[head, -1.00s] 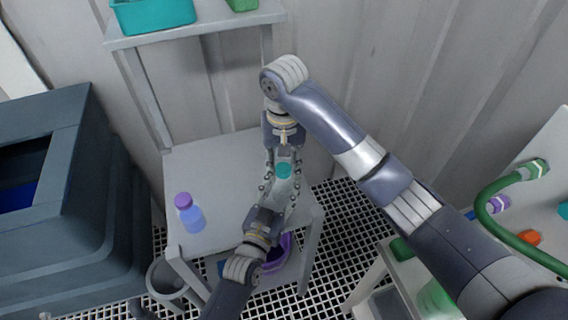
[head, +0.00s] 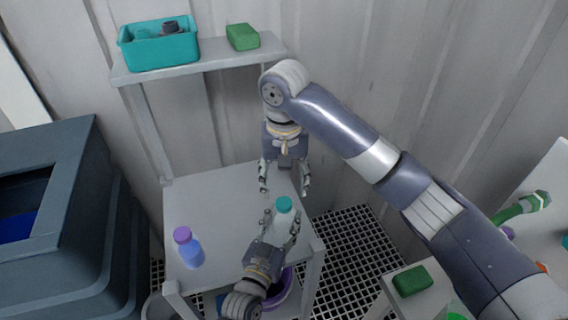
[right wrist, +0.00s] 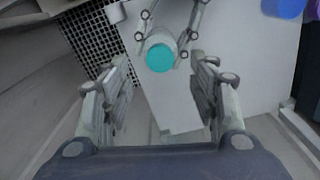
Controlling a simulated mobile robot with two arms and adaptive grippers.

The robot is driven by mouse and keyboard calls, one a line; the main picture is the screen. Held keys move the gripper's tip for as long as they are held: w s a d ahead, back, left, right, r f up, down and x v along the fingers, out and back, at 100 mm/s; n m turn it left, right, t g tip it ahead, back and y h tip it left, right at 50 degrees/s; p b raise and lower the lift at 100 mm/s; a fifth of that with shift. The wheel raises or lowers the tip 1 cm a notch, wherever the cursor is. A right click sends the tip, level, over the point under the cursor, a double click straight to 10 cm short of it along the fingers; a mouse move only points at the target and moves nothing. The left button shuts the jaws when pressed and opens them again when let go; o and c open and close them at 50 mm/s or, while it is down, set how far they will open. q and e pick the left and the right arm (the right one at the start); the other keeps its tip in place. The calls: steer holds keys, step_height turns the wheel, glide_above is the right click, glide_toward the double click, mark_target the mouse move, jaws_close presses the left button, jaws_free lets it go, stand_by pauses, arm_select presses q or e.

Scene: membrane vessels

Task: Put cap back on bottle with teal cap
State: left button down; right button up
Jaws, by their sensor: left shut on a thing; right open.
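The bottle with the teal cap (head: 284,204) stands upright near the right side of the grey table, its teal cap seated on top. My left gripper (head: 281,226) is shut on its body from the front. My right gripper (head: 285,190) is open and empty, just behind and above the cap, pointing down. In the right wrist view the teal cap (right wrist: 160,58) shows from above, ahead of and between my open right fingers (right wrist: 160,88), apart from them. How tightly the cap sits cannot be told.
A shelf above holds a teal bin (head: 160,52) and a green block (head: 243,37). A purple bowl (head: 280,290) sits below the table. The table's middle (head: 215,205) is clear.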

step_height(320, 180, up, 6)
stand_by(0.4)
arm_select(q)
steer(key=c, duration=0.7)
jaws_free()
steer(key=shift+c, duration=0.2)
steer(key=shift+s, duration=0.1)
steer(key=v, duration=1.1)
steer(key=shift+s+a, duration=0.2)
steer(key=shift+s, duration=0.15)
steer(key=shift+f, duration=0.1)
